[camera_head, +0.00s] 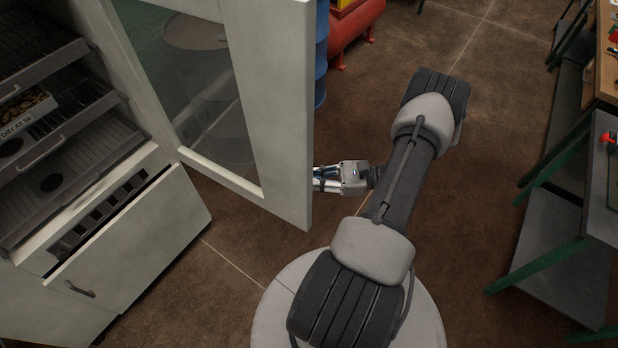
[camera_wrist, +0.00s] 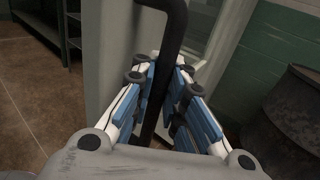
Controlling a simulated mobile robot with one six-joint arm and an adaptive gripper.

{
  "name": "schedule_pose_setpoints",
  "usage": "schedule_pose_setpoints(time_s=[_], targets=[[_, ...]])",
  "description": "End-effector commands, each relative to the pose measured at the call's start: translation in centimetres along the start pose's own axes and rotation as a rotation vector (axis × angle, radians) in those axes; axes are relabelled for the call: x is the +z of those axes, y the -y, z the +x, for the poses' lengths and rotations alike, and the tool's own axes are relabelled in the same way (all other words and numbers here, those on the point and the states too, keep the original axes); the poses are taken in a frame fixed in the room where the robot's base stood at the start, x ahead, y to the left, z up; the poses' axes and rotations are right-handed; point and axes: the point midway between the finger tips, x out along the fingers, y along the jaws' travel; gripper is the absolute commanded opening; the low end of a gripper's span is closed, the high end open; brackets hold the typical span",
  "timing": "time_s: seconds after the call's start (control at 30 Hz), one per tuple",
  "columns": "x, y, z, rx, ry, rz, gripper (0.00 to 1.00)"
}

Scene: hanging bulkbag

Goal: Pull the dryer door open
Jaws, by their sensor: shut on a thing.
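The dryer door (camera_head: 278,90) is a pale panel with a glass window, and it stands swung open from the dryer cabinet (camera_head: 140,75) at the left. In the wrist view, a dark bent bar handle (camera_wrist: 174,35) runs down between the blue-padded fingers of my gripper (camera_wrist: 168,100), which are shut on it. The door's pale face (camera_wrist: 115,50) shows behind the handle. In the head view my gripper (camera_head: 325,178) reaches the door's outer side from the right, and its fingertips are hidden behind the door edge.
Wire-rack trays (camera_head: 60,130) sit inside the cabinet, above a tilted lower panel with a handle (camera_head: 140,245). A blue drum (camera_head: 321,60) and red tank (camera_head: 355,30) stand behind. Green-legged workbenches (camera_head: 575,200) line the right. A dark drum (camera_wrist: 290,120) shows in the wrist view.

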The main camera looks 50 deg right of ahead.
Motion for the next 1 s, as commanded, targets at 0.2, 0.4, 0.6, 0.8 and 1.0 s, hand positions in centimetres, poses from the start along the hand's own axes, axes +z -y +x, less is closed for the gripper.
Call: schedule_pose_setpoints(time_s=[0.2, 0.4, 0.6, 0.8, 1.0], targets=[[-0.25, -0.10, -0.11, 0.001, -0.007, 0.003, 0.00], [-0.25, -0.07, -0.13, 0.000, -0.007, 0.002, 0.00], [-0.20, -0.03, -0.12, -0.001, -0.006, 0.001, 0.18], [-0.11, 0.02, -0.03, 0.000, -0.003, 0.000, 0.32], [-0.06, 0.05, 0.01, 0.000, -0.002, -0.001, 0.33]])
